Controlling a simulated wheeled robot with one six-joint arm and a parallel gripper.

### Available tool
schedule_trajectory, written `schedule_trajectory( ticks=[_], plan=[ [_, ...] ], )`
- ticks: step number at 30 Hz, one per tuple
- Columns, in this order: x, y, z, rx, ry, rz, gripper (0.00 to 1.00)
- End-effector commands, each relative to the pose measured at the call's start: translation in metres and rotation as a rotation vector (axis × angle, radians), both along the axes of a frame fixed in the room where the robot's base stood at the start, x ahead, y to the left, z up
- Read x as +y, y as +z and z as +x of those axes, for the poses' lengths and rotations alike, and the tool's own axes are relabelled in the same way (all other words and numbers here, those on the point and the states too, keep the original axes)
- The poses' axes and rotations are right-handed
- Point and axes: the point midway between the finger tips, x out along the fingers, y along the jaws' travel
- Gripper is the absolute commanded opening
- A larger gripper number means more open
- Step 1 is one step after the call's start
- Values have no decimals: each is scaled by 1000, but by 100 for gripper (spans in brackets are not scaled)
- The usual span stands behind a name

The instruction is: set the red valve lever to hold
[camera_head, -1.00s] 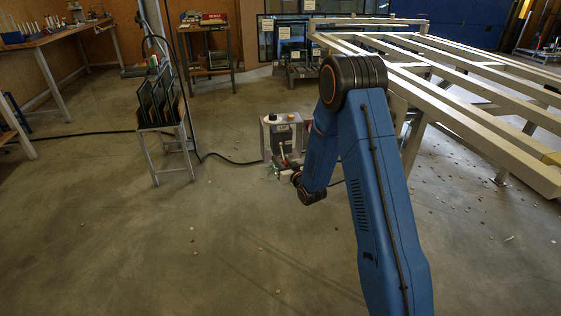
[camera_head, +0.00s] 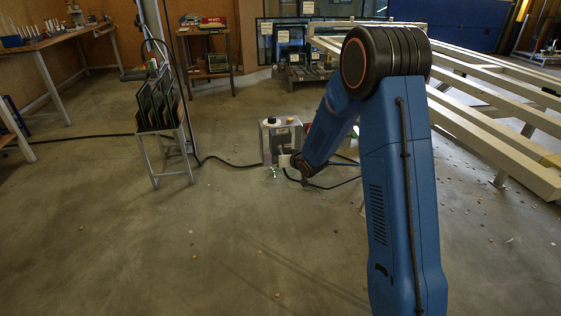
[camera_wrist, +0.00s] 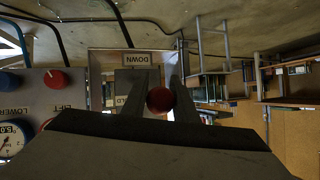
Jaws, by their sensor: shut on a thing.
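The red ball knob of the valve lever (camera_wrist: 160,100) shows in the wrist view, between the two dark fingers of my gripper (camera_wrist: 158,92). The fingers are shut on it. The lever's shaft is hidden. Behind is a pale panel with an upside-down DOWN label (camera_wrist: 137,58). A second label (camera_wrist: 122,101), partly covered by a finger, shows letters that look like LD, close beside the knob. In the head view the grey control box (camera_head: 270,143) stands on the floor, and my wrist is at its front right; the lever cannot be made out there.
In the wrist view a panel at the left has a red LIFT knob (camera_wrist: 54,78), a blue LOWER knob (camera_wrist: 10,82) and a gauge (camera_wrist: 12,138). In the head view a rack of panes (camera_head: 160,105) stands left, and a pale slatted table (camera_head: 500,100) right. Open floor lies in front.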

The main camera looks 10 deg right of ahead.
Motion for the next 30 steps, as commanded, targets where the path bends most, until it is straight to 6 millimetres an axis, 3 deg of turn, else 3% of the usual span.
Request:
schedule_trajectory(
  ticks=[12, 13, 15, 25, 30],
  plan=[
    [0, 1, 0, 6, -1, 1, 0],
    [0, 1, 0, 6, -1, 1, 33],
    [0, 1, 0, 5, -1, 0, 44],
    [-1, 2, -1, 5, 0, 1, 44],
    [-4, 9, -14, 5, 0, 0, 44]
  ],
)
